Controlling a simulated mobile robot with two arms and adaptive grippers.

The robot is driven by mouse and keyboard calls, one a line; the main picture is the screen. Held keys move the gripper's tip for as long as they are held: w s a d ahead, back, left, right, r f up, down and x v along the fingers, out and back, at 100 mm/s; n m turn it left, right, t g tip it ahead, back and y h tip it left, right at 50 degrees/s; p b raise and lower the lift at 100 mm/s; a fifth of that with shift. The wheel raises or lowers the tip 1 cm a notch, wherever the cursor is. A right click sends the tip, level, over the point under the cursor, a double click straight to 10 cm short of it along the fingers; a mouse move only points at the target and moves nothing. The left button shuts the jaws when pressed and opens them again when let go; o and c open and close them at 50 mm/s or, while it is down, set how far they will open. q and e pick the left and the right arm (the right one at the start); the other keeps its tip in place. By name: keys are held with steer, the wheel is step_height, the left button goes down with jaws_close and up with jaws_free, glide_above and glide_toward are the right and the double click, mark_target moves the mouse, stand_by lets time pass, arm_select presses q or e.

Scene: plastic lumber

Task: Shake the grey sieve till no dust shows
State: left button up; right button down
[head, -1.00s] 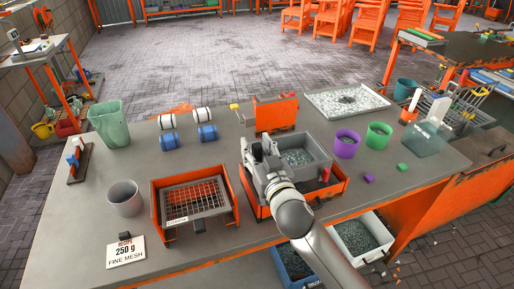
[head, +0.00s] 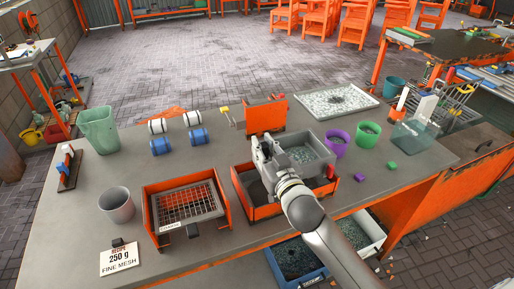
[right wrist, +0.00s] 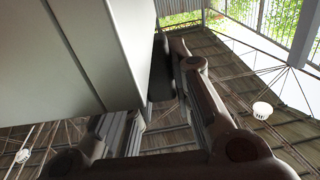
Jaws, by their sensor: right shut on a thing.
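The grey sieve (head: 318,148) is a box with grey-green flakes inside. It is over the orange tray (head: 262,212), towards its right and back side. My right gripper (head: 264,147) is shut on the sieve's left wall. In the right wrist view the sieve (right wrist: 90,50) is a large pale panel held at the fingers (right wrist: 160,85). A dark part of the tray's inside shows left of the sieve. The sieve's mesh is hidden, and I cannot tell whether dust is falling. My left gripper is out of view.
An orange frame (head: 152,222) with a wire grid stands left of the tray. Purple (head: 336,145) and green (head: 368,134) cups stand right.

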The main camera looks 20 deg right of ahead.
steer(key=shift+a, duration=0.1)
steer(key=c, duration=1.3)
jaws_free()
steer(key=shift+s, duration=0.15)
steer(key=s, duration=1.1)
steer(key=shift+s+d, duration=0.2)
steer(key=shift+s, duration=0.2)
